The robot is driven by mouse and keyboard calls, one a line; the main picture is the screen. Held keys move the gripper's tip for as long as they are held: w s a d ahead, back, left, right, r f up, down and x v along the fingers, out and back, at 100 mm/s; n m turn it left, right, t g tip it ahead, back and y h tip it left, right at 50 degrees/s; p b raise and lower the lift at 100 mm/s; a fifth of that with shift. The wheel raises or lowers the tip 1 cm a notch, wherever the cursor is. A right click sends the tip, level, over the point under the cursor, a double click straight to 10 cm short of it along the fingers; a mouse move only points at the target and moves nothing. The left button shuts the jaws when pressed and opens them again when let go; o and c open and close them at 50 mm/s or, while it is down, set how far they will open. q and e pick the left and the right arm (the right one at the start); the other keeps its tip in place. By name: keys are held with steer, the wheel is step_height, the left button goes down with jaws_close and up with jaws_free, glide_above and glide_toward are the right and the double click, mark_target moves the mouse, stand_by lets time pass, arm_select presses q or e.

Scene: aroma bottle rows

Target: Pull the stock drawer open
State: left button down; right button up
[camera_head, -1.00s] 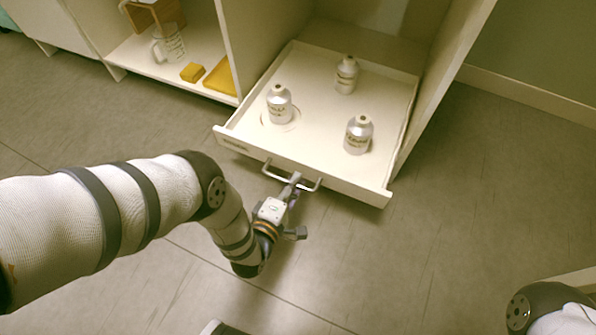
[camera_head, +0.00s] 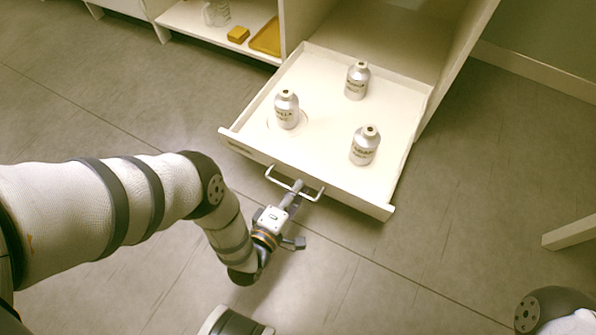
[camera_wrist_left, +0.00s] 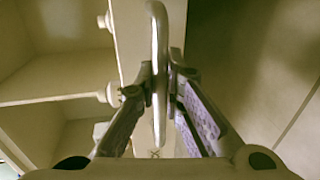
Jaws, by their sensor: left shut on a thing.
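The white stock drawer (camera_head: 310,174) stands pulled well out of the cabinet in the head view. Three silver bottles stand upright in it: one at the left (camera_head: 287,110), one at the back (camera_head: 357,81) and one at the right (camera_head: 365,146). Its bar handle (camera_head: 312,194) is on the drawer front. My left gripper (camera_head: 296,188) is shut on the handle. In the left wrist view the handle (camera_wrist_left: 158,70) runs between the two fingers (camera_wrist_left: 160,88). My right gripper is not in view; only part of my right arm shows at the lower right.
The cabinet's open shelf (camera_head: 190,18) at the upper left holds a yellow block (camera_head: 238,34), a yellow tray (camera_head: 266,38) and a glass jug (camera_head: 216,12). Bare floor (camera_head: 440,240) lies in front and to the right. A pale leg (camera_head: 568,232) juts in at the right edge.

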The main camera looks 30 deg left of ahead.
arm_select(q)
steer(key=shift+s, duration=0.35)
steer(key=c, duration=1.7)
jaws_free()
steer(key=v, duration=1.2)
steer(key=shift+r, duration=0.1)
